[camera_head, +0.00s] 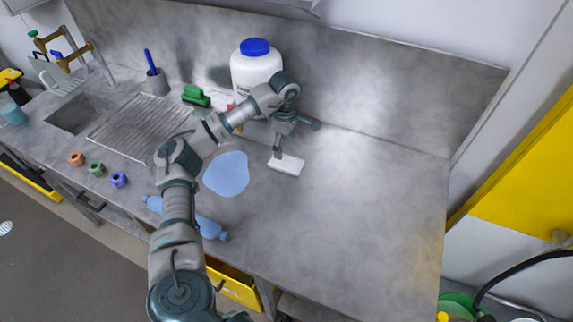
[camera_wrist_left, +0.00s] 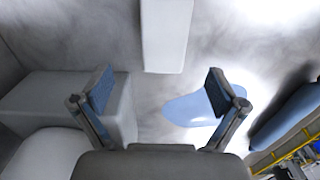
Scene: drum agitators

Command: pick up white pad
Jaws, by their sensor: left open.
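The white pad (camera_head: 288,167) is a small flat rectangular block lying on the grey counter, right of the blue patch. In the left wrist view the pad (camera_wrist_left: 166,38) shows at the top middle, beyond the fingertips. My left gripper (camera_head: 279,152) is just over the pad's left back part and hides a little of it. In the left wrist view the gripper (camera_wrist_left: 160,90) has its two fingers spread wide, with nothing between them. Whether a finger touches the pad I cannot tell. My right gripper is not in view.
A white jug with a blue lid (camera_head: 256,66) stands behind my left arm. A blue flat patch (camera_head: 227,174) and a blue bottle (camera_head: 211,229) lie nearer. Several coloured nuts, a green brush (camera_head: 196,95) and a sink (camera_head: 80,114) are left. The counter's right side is clear.

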